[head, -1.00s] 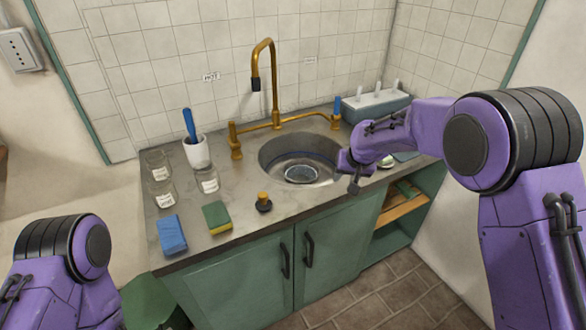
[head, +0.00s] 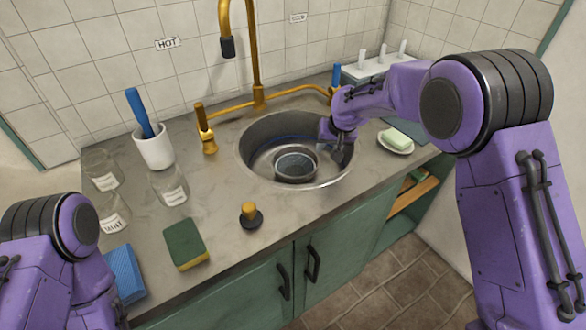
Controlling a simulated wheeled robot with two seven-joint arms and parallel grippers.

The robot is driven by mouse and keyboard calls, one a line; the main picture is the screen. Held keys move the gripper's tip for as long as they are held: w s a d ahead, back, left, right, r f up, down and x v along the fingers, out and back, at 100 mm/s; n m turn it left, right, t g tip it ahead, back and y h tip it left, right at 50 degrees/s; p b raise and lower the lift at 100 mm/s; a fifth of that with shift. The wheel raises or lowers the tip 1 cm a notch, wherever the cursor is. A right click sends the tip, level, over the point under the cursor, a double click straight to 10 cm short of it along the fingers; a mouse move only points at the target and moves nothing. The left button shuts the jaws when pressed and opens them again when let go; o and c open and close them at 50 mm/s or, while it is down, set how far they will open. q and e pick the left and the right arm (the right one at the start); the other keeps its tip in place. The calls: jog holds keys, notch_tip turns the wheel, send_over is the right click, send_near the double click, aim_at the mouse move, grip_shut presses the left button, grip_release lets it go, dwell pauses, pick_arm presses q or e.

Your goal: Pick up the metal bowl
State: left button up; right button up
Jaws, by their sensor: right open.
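The metal bowl (head: 295,164) is a small, dark grey round bowl. It sits upright on the bottom of the round metal sink (head: 257,175), near its middle. My right gripper (head: 340,157) is open and points down inside the right side of the sink, just right of the bowl and apart from it in the picture. Its fingers are small and partly dark in this view. Of my left arm, only the purple upper part shows at the lower left; its gripper is out of view.
A brass faucet (head: 256,60) rises behind the sink. A soap dish (head: 396,143) lies right of it, and a white rack (head: 378,68) stands behind. A sink plug (head: 250,216), sponge (head: 185,244), glass jars (head: 170,186) and white cup (head: 153,148) stand on the left counter.

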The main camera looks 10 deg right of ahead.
aim_at(318, 161)
jog(key=x, duration=0.3)
jog(key=p+x, duration=0.1)
jog(key=x, duration=0.7)
jog(key=shift+a, duration=0.4)
jog(key=shift+r, duration=0.1)
grip_shut()
